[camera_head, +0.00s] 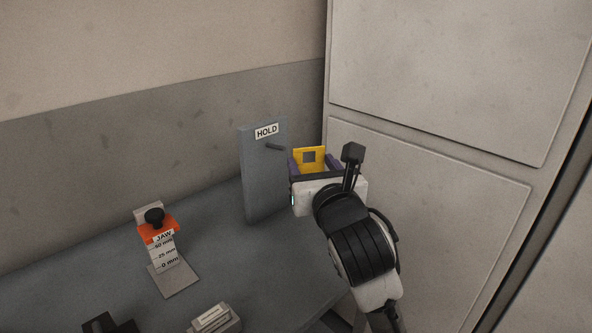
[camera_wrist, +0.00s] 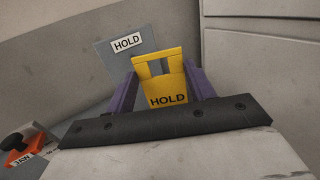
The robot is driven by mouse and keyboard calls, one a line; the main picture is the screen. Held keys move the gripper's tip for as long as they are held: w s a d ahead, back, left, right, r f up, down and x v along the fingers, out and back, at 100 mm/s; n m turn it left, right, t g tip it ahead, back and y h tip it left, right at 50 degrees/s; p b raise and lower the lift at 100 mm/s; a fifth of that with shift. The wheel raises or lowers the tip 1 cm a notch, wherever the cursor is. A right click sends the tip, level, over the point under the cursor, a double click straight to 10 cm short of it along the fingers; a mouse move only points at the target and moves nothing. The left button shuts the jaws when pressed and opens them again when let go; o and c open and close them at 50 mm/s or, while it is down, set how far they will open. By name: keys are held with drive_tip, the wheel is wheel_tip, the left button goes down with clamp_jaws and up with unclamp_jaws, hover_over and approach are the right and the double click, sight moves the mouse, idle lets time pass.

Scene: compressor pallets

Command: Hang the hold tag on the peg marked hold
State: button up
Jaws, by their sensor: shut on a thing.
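The yellow hold tag (camera_wrist: 168,88) is a flat plate with a square opening near its top and the word HOLD near its bottom. My gripper (camera_head: 309,162) is shut on it, with a purple finger at each side; the fingers also show in the wrist view (camera_wrist: 165,90). In the head view the tag (camera_head: 309,152) is held upright, to the right of the peg. The dark peg (camera_head: 275,147) sticks out of a grey upright board (camera_head: 262,185), below its HOLD label (camera_head: 266,131). In the wrist view the board (camera_wrist: 104,57) stands behind the tag, and the peg is hidden.
An orange and white jaw gauge (camera_head: 160,240) with a black knob stands on the grey bench (camera_head: 215,265) at the left. A small light block (camera_head: 213,318) and a dark object (camera_head: 108,324) are at the front edge of the picture. A large pale cabinet (camera_head: 440,130) rises at the right.

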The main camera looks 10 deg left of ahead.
drive_tip(key=w+a+f, duration=0.1)
drive_tip(key=w+a, duration=0.4)
drive_tip(key=a, duration=0.3)
drive_tip(key=shift+w+f+p, duration=0.15)
drive_tip(key=shift+f+p, duration=0.2)
idle(0.8)
drive_tip(key=shift+f+b, duration=0.1)
drive_tip(key=shift+b, duration=0.2)
idle(1.1)
idle(0.5)
drive_tip(key=o, duration=1.1)
drive_tip(key=shift+a, duration=0.1)
